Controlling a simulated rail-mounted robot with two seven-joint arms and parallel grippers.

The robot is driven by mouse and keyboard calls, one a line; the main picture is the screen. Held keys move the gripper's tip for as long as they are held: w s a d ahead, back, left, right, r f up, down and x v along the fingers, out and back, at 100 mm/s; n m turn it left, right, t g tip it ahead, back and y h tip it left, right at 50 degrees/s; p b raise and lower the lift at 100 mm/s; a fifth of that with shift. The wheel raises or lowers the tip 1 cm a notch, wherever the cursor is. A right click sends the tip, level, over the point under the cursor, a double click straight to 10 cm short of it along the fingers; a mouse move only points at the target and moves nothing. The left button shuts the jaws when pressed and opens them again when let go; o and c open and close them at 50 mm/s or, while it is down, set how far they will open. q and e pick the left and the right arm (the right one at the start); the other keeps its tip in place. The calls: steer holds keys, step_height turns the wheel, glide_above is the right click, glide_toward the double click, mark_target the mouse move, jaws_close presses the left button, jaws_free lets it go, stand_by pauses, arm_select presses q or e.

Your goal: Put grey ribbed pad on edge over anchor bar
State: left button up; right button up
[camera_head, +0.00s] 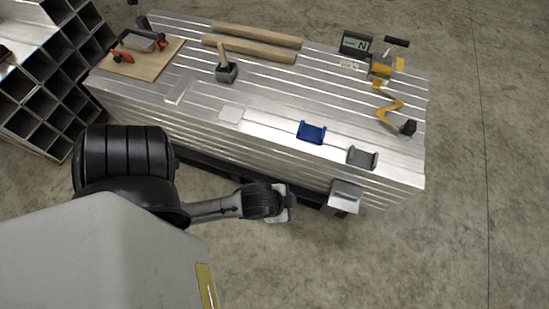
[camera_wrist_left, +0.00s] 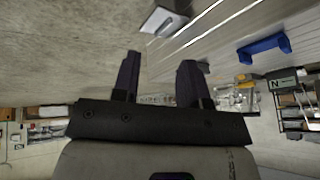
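The grey ribbed pad (camera_head: 362,158) lies on top of the aluminium stack near its front right edge, right of a blue pad (camera_head: 311,132). The blue pad also shows in the left wrist view (camera_wrist_left: 264,47). I cannot clearly make out the grey pad there. I cannot single out the anchor bar for certain. My left gripper (camera_head: 287,203) is in front of the stack's front side, below and left of the grey pad. In the left wrist view its dark fingers (camera_wrist_left: 157,82) stand apart with nothing between them. My right gripper is not in view.
A silver boxy bracket (camera_head: 343,196) juts from the stack's front side, right of my left gripper. A pale flat plate (camera_head: 231,114), mallet (camera_head: 226,72), wooden bars (camera_head: 255,40), display (camera_head: 356,43) and yellow strap (camera_head: 390,105) lie on the stack (camera_head: 275,85). The floor at right is clear.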

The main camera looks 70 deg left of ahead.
arm_select(q)
steer(key=s, duration=0.1)
steer(key=s+n+g, duration=0.1)
steer(key=s, duration=0.1)
steer(key=s+g, duration=0.1)
steer(key=shift+s+d+f+h, duration=0.25)
steer(key=shift+s+d+h, duration=0.05)
steer(key=shift+d+h, duration=0.1)
